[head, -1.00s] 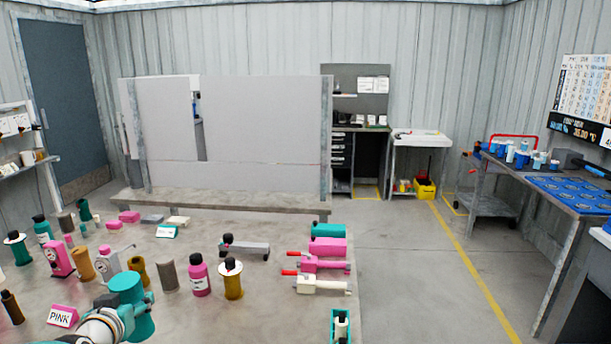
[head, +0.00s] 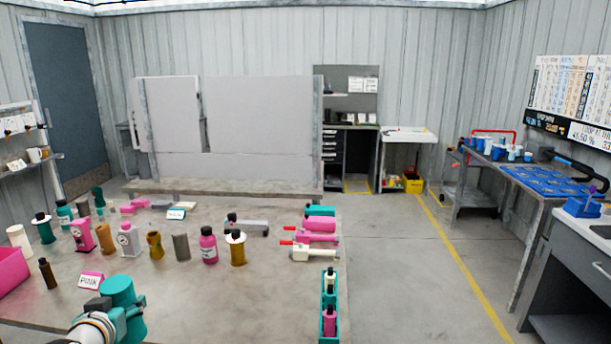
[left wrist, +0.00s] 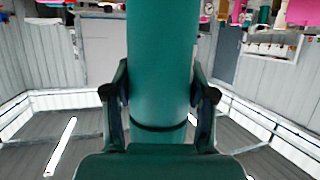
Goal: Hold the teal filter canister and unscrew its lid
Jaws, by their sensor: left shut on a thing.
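The teal filter canister (head: 117,289) is at the lower left of the head view, above the near part of the bench. My left gripper (head: 125,310) is shut around its side. In the left wrist view the canister (left wrist: 160,60) runs between the two fingers of my left gripper (left wrist: 160,95), with a dark band around it low between them. Its lid cannot be told apart from the body. My right gripper is not in view.
The grey bench (head: 215,295) holds several bottles, canisters and pumps, and a pink sign (head: 90,280). A teal tray (head: 321,299) with bottles lies near its right edge. Open floor (head: 410,270) lies to the right, before a workbench with a blue mat (head: 545,182).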

